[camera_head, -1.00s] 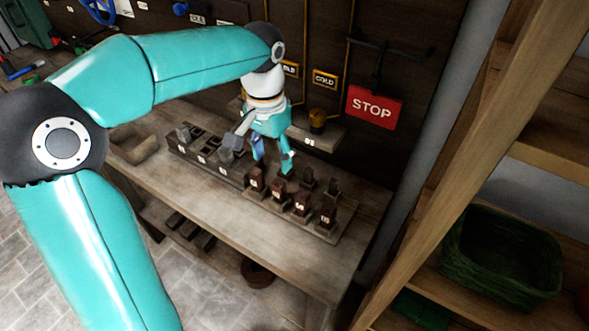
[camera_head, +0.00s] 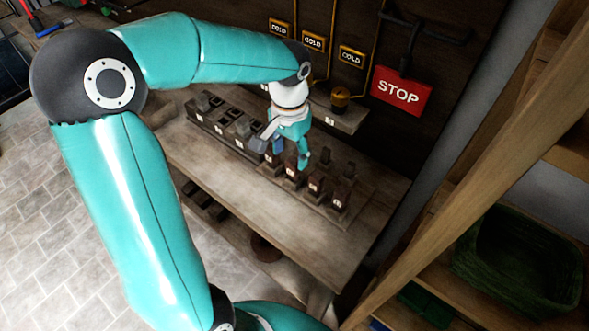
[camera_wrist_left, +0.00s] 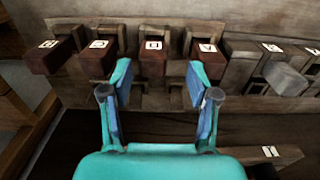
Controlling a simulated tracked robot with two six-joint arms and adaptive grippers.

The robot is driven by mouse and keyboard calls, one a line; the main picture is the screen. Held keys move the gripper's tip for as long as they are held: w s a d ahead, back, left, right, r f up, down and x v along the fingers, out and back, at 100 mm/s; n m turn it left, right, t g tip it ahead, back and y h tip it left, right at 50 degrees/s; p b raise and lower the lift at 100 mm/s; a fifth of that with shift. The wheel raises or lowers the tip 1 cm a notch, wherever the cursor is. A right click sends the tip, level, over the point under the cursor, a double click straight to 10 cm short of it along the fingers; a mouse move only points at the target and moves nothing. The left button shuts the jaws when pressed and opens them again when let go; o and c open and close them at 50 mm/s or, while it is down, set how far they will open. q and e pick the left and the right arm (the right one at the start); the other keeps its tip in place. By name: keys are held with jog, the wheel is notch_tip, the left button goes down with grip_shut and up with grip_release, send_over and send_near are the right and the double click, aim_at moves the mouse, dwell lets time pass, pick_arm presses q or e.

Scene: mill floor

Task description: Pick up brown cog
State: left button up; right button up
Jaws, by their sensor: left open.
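My left gripper (camera_head: 287,160) is open and points down over a rack of reddish-brown blocks with white labels on the bench. In the left wrist view, the open fingers (camera_wrist_left: 158,75) stand either side of one labelled brown block (camera_wrist_left: 153,62), and nothing is seen gripped. Other brown blocks (camera_wrist_left: 98,62) sit to its left and right. I cannot make out a toothed cog shape for certain among them. The gripper hides part of the rack in the head view. My right gripper is not in view.
A row of grey-brown holders (camera_head: 222,120) continues left of the rack on the wooden bench (camera_head: 240,200). A small shelf with a brass-coloured knob (camera_head: 340,97) and a red STOP sign (camera_head: 401,92) are behind. A wooden shelf with a green basket (camera_head: 520,260) stands right.

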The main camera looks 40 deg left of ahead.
aim_at(294, 169)
pick_arm(q)
jog(key=shift+w+d+f+p, duration=0.1)
jog(key=shift+d+f+p, duration=0.1)
jog(key=shift+f, duration=1.15)
jog(key=shift+d+f+p, duration=0.1)
jog(key=shift+d+f, duration=0.1)
jog(key=shift+f, duration=1.15)
jog(key=c, duration=1.1)
